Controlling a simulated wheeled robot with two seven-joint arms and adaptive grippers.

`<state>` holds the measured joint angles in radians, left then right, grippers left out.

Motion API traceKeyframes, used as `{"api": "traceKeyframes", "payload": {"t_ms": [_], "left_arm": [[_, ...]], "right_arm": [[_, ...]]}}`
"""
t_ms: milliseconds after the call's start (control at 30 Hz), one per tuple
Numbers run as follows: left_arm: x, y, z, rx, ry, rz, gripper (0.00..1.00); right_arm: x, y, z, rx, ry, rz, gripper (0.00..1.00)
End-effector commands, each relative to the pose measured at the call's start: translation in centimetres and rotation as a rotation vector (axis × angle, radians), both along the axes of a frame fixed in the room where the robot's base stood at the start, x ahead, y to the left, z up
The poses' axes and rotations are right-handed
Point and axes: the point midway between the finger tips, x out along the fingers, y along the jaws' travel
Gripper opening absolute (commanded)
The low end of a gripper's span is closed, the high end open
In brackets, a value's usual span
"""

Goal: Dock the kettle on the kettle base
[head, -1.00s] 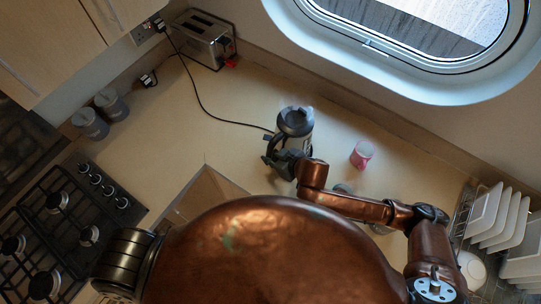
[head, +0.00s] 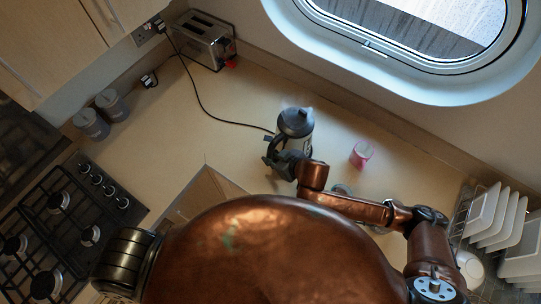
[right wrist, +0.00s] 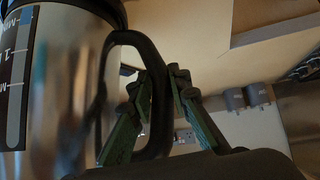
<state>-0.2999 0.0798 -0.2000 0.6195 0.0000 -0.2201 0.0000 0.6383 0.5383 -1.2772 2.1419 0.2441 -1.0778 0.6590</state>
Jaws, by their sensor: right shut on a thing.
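The kettle (head: 304,141), steel with a dark lid, stands out over the counter in the head view. Its steel body (right wrist: 60,100) with a dark level window fills the left of the right wrist view. My right gripper (head: 281,161) is shut on the kettle's black handle (right wrist: 156,120), its green-sided fingers on either side of it. The kettle looks close to upright. The kettle base is not visible; a black cord (head: 228,121) runs up to the kettle's left side, and what it joins is hidden. My left gripper is out of view.
A pink cup (head: 361,154) stands right of the kettle. A toaster (head: 205,40) is at the back left, two grey canisters (head: 91,124) at the left. A hob (head: 70,215) lies lower left and a dish rack with plates (head: 497,220) at the right.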

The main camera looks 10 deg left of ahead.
Motion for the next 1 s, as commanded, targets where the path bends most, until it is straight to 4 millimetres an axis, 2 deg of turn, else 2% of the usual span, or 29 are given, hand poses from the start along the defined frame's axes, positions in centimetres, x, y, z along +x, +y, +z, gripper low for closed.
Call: {"api": "traceKeyframes", "payload": {"t_ms": [33,1000], "left_arm": [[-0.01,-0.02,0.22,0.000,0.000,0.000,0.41],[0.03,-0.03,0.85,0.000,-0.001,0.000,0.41]], "right_arm": [[0.17,0.12,0.60,0.006,-0.011,0.003,0.00],[0.12,0.14,0.63,0.007,-0.011,0.004,0.00]]}}
